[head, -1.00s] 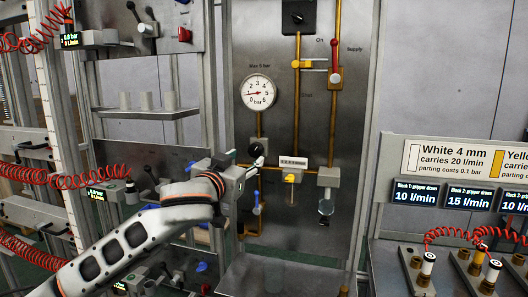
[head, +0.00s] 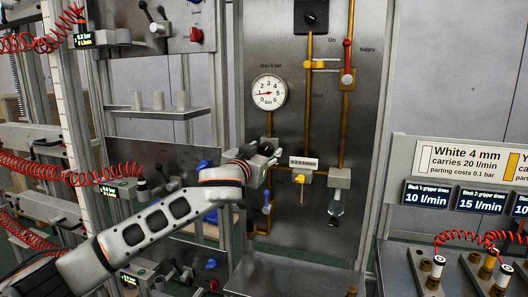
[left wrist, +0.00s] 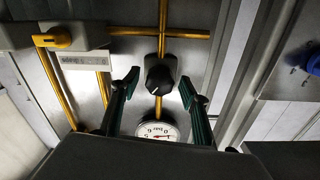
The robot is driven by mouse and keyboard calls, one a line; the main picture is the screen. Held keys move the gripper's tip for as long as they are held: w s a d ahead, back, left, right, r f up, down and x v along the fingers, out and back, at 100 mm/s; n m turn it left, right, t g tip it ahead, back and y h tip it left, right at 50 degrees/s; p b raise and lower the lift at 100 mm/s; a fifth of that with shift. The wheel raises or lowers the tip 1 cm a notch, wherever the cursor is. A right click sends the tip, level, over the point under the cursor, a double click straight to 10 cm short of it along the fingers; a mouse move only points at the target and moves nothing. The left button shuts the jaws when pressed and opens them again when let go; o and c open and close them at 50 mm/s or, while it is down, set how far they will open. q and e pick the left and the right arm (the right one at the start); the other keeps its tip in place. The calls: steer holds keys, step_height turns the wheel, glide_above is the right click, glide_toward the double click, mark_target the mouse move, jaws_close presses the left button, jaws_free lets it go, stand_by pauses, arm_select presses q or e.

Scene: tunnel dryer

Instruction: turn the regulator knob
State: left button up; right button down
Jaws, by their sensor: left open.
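The black regulator knob (left wrist: 159,79) sits on a grey body on the brass pipe, with the round pressure gauge (left wrist: 158,131) beside it in the left wrist view. My left gripper (left wrist: 160,83) is open, with one dark green finger on each side of the knob in that view. I see gaps between the fingers and the knob; the depth between them is hard to judge. In the head view the knob (head: 266,148) shows just below the gauge (head: 269,91), partly covered by my gripper (head: 265,165). My right gripper is out of view.
A yellow-handled valve (head: 300,178) with a small label is right of the knob. A blue lever (head: 267,202) is below my gripper. A red supply lever (head: 347,56) is higher up. The label board (head: 462,168) and white-topped fittings (head: 438,265) stand at the right.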

arm_select(q)
steer(key=c, duration=1.1)
steer(key=shift+f+m, duration=0.1)
steer(key=shift+m, duration=0.2)
